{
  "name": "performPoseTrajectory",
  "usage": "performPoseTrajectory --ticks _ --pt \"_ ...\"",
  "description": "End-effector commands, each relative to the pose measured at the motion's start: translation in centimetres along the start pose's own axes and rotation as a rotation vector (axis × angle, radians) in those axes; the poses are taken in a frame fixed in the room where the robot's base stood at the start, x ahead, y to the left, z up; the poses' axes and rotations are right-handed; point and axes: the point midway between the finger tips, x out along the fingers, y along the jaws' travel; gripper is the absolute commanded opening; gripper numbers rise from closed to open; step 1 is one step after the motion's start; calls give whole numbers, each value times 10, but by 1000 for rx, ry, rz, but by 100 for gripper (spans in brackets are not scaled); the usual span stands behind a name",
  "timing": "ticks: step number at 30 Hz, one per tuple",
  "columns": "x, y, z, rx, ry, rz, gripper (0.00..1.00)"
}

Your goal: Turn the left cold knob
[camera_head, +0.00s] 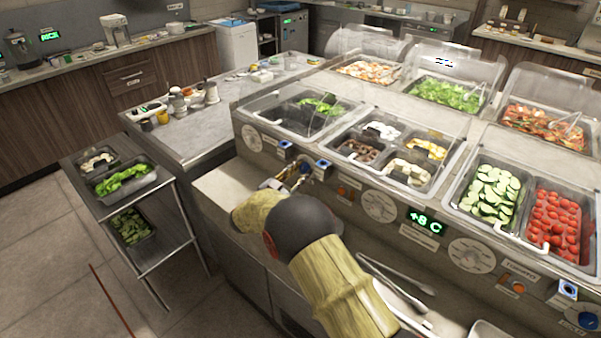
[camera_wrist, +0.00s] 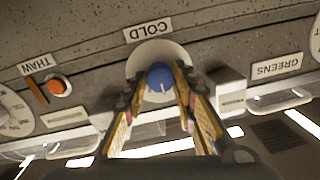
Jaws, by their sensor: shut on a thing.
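The left cold knob (camera_wrist: 160,76) is a round blue knob with a pale mark on its lower part, set on a white disc under a COLD label (camera_wrist: 148,28) in the wrist view. My gripper (camera_wrist: 160,90) is shut on it, with one finger on each side. In the head view the knob (camera_head: 305,167) is a small blue spot on the counter's front panel, partly hidden by my gripper (camera_head: 296,175), which reaches it from the lower left.
A THAW label (camera_wrist: 38,65) and an orange button (camera_wrist: 60,86) sit left of the knob in the wrist view. A GREENS label (camera_wrist: 277,66) is to the right. Small boxes flank the knob. Tongs (camera_head: 395,272) lie on the ledge. Food wells fill the counter top.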

Motion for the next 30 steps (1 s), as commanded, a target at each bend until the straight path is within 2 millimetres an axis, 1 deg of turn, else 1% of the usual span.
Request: performPoseTrajectory --ticks 5,11,30 --pt "0 0 0 25 2 -1 2" --pt "0 0 1 119 7 -2 2" --pt "0 0 3 621 33 -7 2"
